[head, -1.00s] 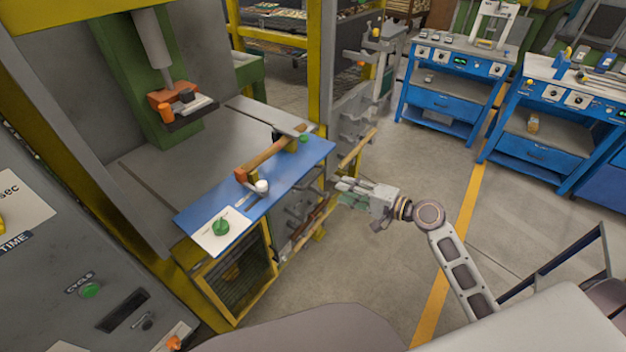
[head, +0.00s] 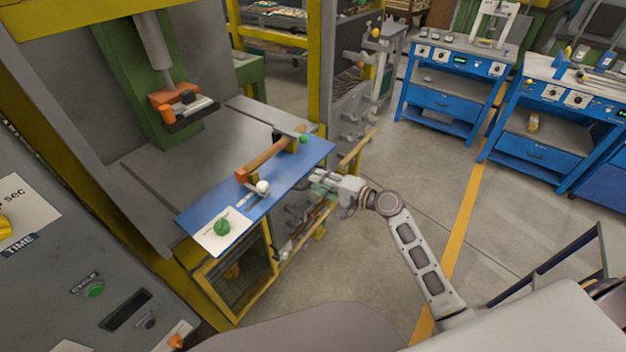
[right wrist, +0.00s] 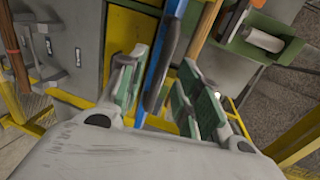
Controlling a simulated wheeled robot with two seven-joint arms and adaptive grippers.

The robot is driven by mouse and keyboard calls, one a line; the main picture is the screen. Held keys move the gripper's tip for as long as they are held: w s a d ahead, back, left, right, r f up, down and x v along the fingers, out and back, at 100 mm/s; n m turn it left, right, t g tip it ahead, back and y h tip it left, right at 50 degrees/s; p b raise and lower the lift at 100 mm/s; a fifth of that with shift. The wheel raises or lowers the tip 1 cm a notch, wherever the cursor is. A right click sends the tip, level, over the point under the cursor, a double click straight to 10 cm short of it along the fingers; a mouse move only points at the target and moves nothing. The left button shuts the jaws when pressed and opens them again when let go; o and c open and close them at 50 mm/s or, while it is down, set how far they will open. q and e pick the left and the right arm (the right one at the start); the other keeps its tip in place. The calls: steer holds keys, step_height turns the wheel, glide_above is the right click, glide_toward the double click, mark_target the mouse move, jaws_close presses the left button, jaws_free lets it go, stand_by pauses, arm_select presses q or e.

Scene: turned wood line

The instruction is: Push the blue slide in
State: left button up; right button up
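The blue slide (head: 312,158) is a flat blue plate at the front of the press table. It carries a wooden bar (head: 265,157), a white ball knob (head: 262,187) and a white card with a green knob (head: 222,227). My right gripper (head: 316,180) is just off the slide's outer long edge, toward its right end. In the right wrist view my right gripper (right wrist: 162,95) has its green-padded fingers apart, with a blue edge (right wrist: 158,65) running between them. I cannot tell whether they touch it. My left gripper is not in view.
The green press (head: 130,70) with its orange head (head: 172,97) stands behind the table. A yellow post (head: 320,70) rises at the table's far right. A control panel (head: 80,260) fills the lower left.

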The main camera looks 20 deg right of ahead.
steer(key=x, duration=0.3)
steer(key=shift+w+a, duration=0.1)
steer(key=c, duration=0.7)
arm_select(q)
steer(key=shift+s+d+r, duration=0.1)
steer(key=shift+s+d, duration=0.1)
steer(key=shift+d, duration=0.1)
arm_select(e)
jaws_close()
